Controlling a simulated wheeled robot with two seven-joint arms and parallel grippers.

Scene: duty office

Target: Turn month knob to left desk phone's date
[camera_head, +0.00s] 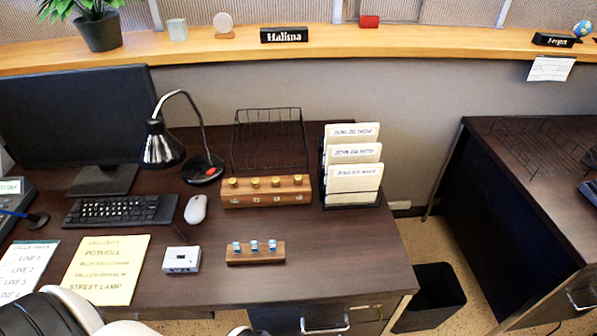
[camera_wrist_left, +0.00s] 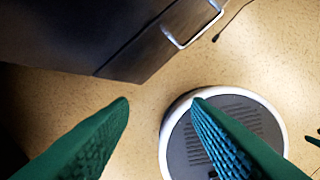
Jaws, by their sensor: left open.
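A desk phone (camera_head: 12,188) with a small lit screen is cut off by the left edge of the head view; its date is too small to read. A wooden block (camera_head: 256,254) near the desk's front carries three small blue-and-white cylinders (camera_head: 254,246). A longer wooden block (camera_head: 266,198) behind it carries several brass knobs (camera_head: 253,182) above small, unreadable marks. I cannot tell which piece is the month knob. My left gripper (camera_wrist_left: 160,105) is open and empty, low over the floor beside the desk's drawer front (camera_wrist_left: 130,35). My right gripper is not in view.
The dark desk (camera_head: 225,285) also holds a monitor (camera_head: 75,120), lamp (camera_head: 163,145), keyboard (camera_head: 120,210), mouse (camera_head: 195,209), white box (camera_head: 181,259), yellow sheet (camera_head: 105,270), wire tray (camera_head: 268,135) and folder rack (camera_head: 352,198). A drawer handle (camera_wrist_left: 182,42) juts out near my left gripper.

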